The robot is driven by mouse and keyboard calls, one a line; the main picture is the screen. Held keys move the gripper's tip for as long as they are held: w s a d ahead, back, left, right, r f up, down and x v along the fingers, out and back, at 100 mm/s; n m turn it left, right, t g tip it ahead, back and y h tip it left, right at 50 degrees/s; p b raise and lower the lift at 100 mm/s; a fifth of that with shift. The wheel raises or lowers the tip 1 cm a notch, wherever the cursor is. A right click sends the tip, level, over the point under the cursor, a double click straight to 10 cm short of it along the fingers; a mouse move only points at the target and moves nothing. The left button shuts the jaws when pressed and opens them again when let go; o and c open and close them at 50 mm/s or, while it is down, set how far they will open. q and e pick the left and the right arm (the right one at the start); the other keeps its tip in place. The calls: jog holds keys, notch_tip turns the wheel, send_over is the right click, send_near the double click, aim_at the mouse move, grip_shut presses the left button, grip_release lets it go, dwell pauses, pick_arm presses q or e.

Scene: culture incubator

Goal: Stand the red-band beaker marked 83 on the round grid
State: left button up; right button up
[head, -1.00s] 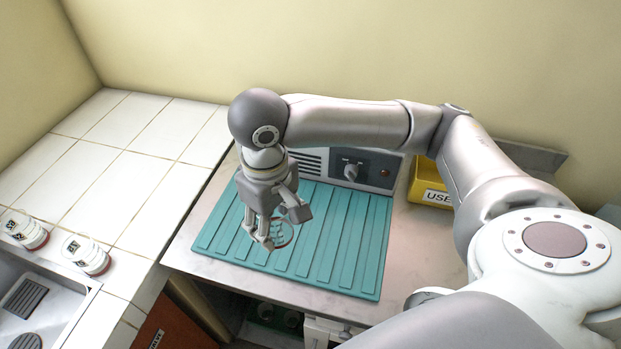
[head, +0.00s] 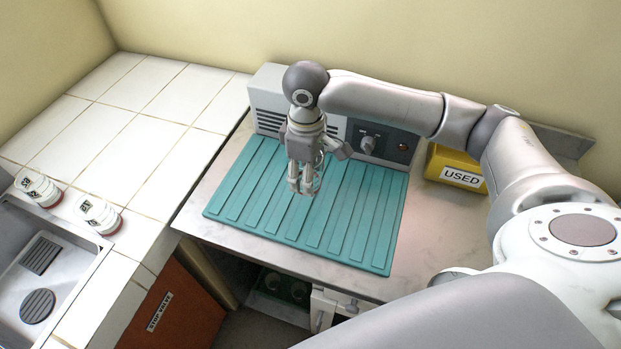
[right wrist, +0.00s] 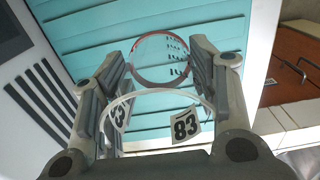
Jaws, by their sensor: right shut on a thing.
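My right gripper (head: 304,186) points down over the teal ribbed mat and is shut on a clear glass beaker. In the right wrist view the beaker (right wrist: 185,127) sits between the two fingers, with a label reading 83 and a red band at its far end. In the head view the fingers mostly hide it. I cannot tell how far its base is from the mat. A dark round grid (head: 38,307) lies in the metal sink at the lower left, with nothing on it. My left gripper is out of view.
The teal mat (head: 230,204) lies before a grey appliance (head: 268,100). Two labelled containers with red bands (head: 40,190) (head: 98,214) stand on the white tiles by the sink (head: 85,268). A rectangular grid (head: 41,255) lies behind the round one. A yellow USED bin (head: 458,168) stands right.

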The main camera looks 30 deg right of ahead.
jog(key=shift+w+d+f, duration=0.25)
jog(key=shift+d+f, duration=0.1)
jog(key=shift+f, duration=0.2)
jog(key=f, duration=0.1)
jog(key=f+p, duration=0.1)
jog(key=f, duration=0.1)
jog(key=shift+w+d, duration=0.2)
jog(key=shift+d, duration=0.15)
jog(key=shift+f, duration=0.5)
jog(key=o, duration=1)
jog(key=shift+f, duration=0.1)
